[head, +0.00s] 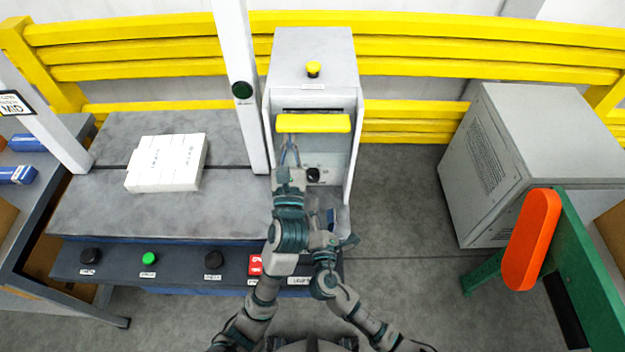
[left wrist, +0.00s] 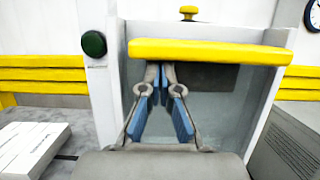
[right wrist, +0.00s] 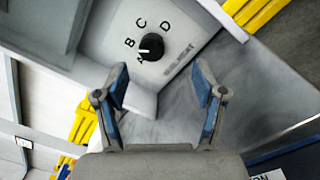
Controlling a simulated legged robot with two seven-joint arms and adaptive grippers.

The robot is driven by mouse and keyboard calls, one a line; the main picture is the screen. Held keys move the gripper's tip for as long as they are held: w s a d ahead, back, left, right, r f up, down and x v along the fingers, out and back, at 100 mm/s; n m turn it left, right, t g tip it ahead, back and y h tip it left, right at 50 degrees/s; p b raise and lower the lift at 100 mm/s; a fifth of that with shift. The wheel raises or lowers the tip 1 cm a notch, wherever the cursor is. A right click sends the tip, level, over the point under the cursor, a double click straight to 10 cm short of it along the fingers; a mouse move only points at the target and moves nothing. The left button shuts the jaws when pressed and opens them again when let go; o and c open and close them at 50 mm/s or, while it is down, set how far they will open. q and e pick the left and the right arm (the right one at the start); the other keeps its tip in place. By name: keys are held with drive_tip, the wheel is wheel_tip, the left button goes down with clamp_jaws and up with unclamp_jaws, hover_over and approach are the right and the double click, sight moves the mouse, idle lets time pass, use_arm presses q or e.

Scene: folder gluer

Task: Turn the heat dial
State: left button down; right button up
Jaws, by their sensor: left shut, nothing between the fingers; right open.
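The heat dial (head: 313,174) is a black round knob on the machine's pale front panel. In the right wrist view the dial (right wrist: 151,46) has letters A, B, C and D around it, and its white mark faces lower left, towards the A side. My right gripper (right wrist: 161,80) is open, its fingers apart and below the dial, not around it. In the head view my right gripper (head: 335,222) is low in front of the machine. My left gripper (left wrist: 163,72) is shut and empty, its tips just under the yellow bar (left wrist: 210,51); I cannot tell whether they touch.
The yellow bar (head: 312,123) crosses the machine above the dial. A yellow button (head: 313,69) is on top. A white stack (head: 167,162) lies on the grey table at left.

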sight(313, 180)
drive_tip(key=shift+s+a+f+n+y, duration=0.1)
drive_tip(key=shift+s+a+n+y, duration=0.1)
drive_tip(key=shift+a, duration=0.45)
drive_tip(key=shift+s+a+n+y, duration=0.1)
drive_tip(key=shift+s+a+n, duration=0.1)
drive_tip(key=shift+a, duration=0.4)
drive_tip(key=w, duration=1.1)
drive_tip(key=shift+w+a+f, duration=0.1)
drive_tip(key=shift+w+a, duration=0.15)
drive_tip(key=shift+w, duration=0.05)
drive_tip(key=c, duration=1.1)
drive_tip(key=shift+c, duration=0.2)
